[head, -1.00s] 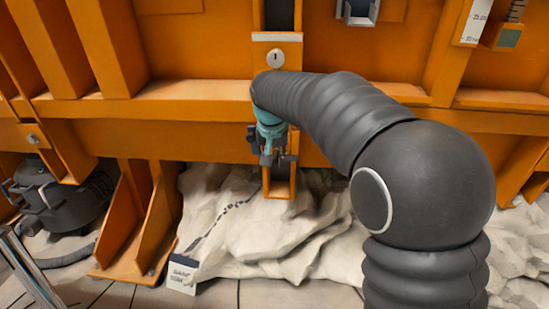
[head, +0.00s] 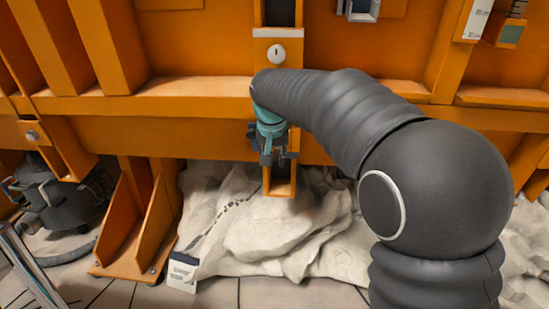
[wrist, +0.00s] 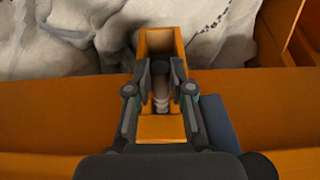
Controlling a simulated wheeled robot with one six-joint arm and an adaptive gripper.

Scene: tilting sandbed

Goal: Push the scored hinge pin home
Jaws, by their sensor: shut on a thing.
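My gripper (head: 276,158) hangs over an orange channel-shaped bracket (head: 279,189) below the big orange beam. In the wrist view my gripper (wrist: 160,77) has its two dark fingers closed in on a pale ringed pin (wrist: 160,104), which I take for the scored hinge pin. The pin lies between the fingers, within the orange bracket (wrist: 161,39). A dark round piece shows at the fingertips. The fingers and bracket hide part of the pin, so I cannot tell how deep it sits. In the head view the gripper hides the pin.
The orange beam (head: 180,136) crosses behind my gripper. Pale crumpled sheeting (head: 232,230) lies below. An orange foot (head: 130,235) and a white label card (head: 182,272) stand at left, with a dark round machine (head: 60,205) beyond.

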